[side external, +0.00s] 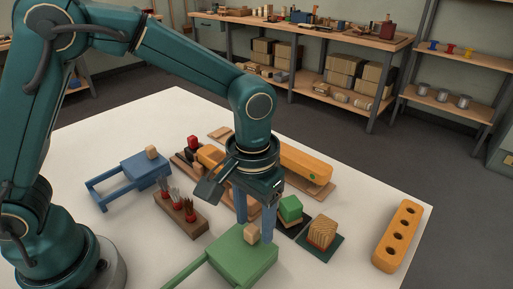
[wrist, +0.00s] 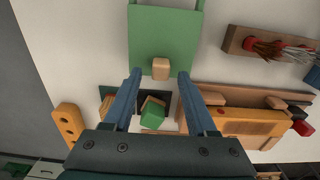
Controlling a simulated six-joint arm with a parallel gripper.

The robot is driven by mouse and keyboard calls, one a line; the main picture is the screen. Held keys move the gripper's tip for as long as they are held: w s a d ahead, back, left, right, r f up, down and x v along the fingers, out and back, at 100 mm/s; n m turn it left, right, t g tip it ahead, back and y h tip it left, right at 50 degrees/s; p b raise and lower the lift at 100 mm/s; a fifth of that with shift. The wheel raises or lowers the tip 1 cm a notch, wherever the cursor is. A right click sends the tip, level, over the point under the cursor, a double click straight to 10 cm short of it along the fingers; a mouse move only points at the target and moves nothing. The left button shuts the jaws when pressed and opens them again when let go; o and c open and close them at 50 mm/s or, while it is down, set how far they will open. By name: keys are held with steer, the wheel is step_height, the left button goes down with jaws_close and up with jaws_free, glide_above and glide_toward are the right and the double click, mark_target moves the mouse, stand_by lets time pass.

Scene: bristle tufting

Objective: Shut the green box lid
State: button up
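The green box (side external: 238,258) stands at the front of the table, with a flat green top and two green rails running off toward the lower left. A small wooden knob (side external: 251,232) sits near the far edge of the top. In the wrist view the green top (wrist: 163,35) fills the upper middle, with the knob (wrist: 161,69) near its lower edge. Whether the top is fully seated is unclear. My gripper (side external: 254,224) points down with its blue fingers apart. In the wrist view its fingertips (wrist: 160,76) appear either side of the knob, with visible gaps. It holds nothing.
A green block (side external: 290,208) on a dark mat and a bristled wooden block (side external: 322,232) stand right of my gripper. A brown brush holder (side external: 181,215), a blue box (side external: 146,168) and an orange holed bar (side external: 397,236) lie around. White table is clear at front right.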

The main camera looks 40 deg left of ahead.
mark_target(254, 226)
steer(key=shift+r, duration=2.55)
steer(key=shift+w+a+r, duration=0.1)
steer(key=shift+a+r, duration=0.05)
steer(key=s+a+r+n+t, duration=0.2)
steer(key=s+a+r+t, duration=0.2)
steer(key=a+r, duration=0.4)
steer(key=s+a+f+m+t, duration=0.1)
steer(key=s+a+f+m, duration=0.1)
steer(key=s, duration=0.4)
steer(key=shift+a+f+t, duration=0.3)
steer(key=shift+a+f, duration=0.5)
steer(key=shift+a, duration=0.05)
